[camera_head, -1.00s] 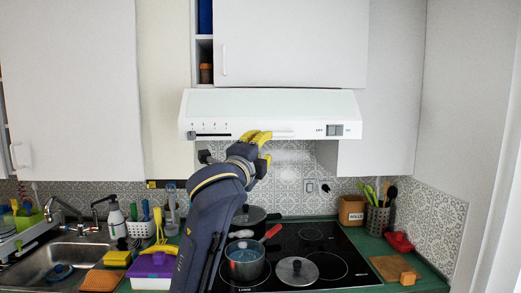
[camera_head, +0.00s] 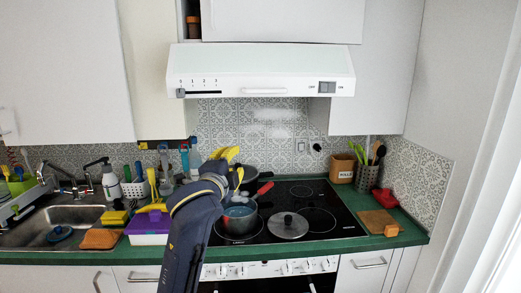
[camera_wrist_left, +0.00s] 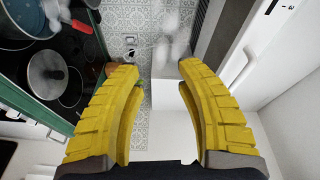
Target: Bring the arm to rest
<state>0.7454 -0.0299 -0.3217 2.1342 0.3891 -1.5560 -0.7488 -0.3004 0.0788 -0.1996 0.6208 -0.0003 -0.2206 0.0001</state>
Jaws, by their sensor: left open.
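My left arm rises from the bottom of the head view, in front of the counter. Its left gripper (camera_head: 232,163) has yellow fingers and is in front of the back of the stove, near the pots. In the left wrist view the two yellow fingers (camera_wrist_left: 158,75) are spread wide, with nothing between them. Tiled wall and white cupboard surfaces show beyond them. My right gripper is not in either view.
The black cooktop (camera_head: 325,227) holds a pot (camera_head: 240,218) with a red handle and a lid (camera_head: 288,225). The range hood (camera_head: 262,72) hangs above. A sink (camera_head: 60,225) and a purple-lidded box (camera_head: 149,228) are left. A cutting board (camera_head: 378,220) lies right.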

